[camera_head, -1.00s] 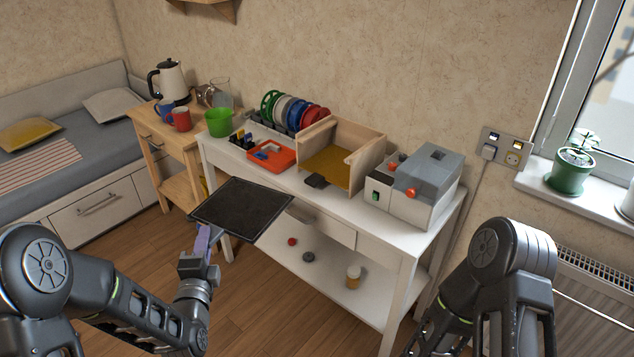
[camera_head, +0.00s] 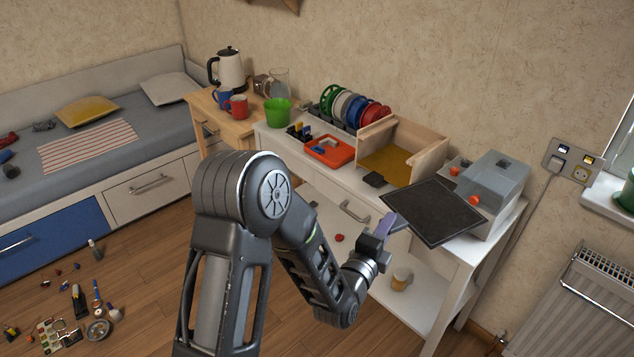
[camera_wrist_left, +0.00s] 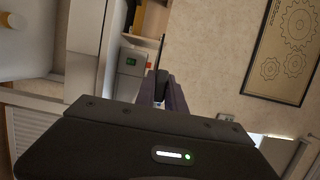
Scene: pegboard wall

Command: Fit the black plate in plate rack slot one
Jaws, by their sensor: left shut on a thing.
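The black plate (camera_head: 432,212) is a flat dark square, held in the air in front of the white table's right end. It overlaps the grey machine in the head view. My left gripper (camera_head: 387,224) is shut on the plate's near left edge. In the left wrist view the purple fingers (camera_wrist_left: 172,97) show beyond the dark gripper body, and the plate seems to be a thin dark edge. A rack with several upright coloured discs (camera_head: 352,106) stands at the table's back left. I cannot tell which holder is the plate rack. My right gripper is not in view.
On the white table stand an orange tray (camera_head: 330,152), an open wooden box (camera_head: 420,140) and the grey machine (camera_head: 492,185). A green cup (camera_head: 277,112) stands at the left. A radiator (camera_head: 585,300) is at the right. Small items lie on the floor at left.

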